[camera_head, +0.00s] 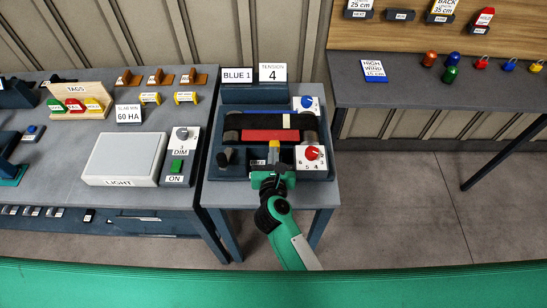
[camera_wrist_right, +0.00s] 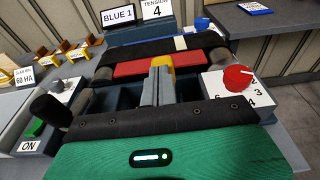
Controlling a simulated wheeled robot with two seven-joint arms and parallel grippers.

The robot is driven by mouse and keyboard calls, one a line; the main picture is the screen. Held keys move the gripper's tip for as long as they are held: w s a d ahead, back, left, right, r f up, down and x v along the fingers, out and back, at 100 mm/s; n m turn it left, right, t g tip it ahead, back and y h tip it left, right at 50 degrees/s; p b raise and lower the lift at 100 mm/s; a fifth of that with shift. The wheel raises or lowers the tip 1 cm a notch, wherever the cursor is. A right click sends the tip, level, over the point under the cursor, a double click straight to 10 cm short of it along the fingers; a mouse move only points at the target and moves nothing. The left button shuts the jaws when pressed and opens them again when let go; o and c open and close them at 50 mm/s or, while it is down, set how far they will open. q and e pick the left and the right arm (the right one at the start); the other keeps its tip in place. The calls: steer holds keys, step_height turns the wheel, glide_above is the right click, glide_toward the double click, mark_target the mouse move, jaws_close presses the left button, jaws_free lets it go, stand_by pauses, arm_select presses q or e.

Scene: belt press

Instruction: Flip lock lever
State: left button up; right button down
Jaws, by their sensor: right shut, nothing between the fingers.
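The belt press (camera_head: 312,176) is a dark blue frame on a small grey table. It holds a red block (camera_head: 268,135) and a black belt (camera_head: 262,122) between grey rollers. My right gripper (camera_head: 273,158) is over the press's near middle, its fingers together and empty. A yellow piece (camera_wrist_right: 162,61), perhaps the lock lever, shows just beyond the fingertips (camera_wrist_right: 152,86) in the right wrist view; I cannot tell whether they touch. A black knob (camera_head: 225,156) stands at the press's near left. A red dial (camera_head: 313,153) on a white numbered block is right of the gripper. My left gripper is out of view.
Signs reading BLUE 1 (camera_head: 237,75) and TENSION 4 (camera_head: 272,73) stand behind the press. A blue knob (camera_head: 307,102) is at its back right. A light box (camera_head: 124,158) and a DIM/ON panel (camera_head: 183,151) stand on the left table. Floor is open to the right.

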steer(key=shift+w+r, duration=0.15)
steer(key=shift+r, duration=0.3)
steer(key=s+r+b, duration=0.1)
steer(key=s+b, duration=0.3)
steer(key=s, duration=0.9)
steer(key=shift+s+r, duration=0.35)
steer(key=shift+s, duration=0.05)
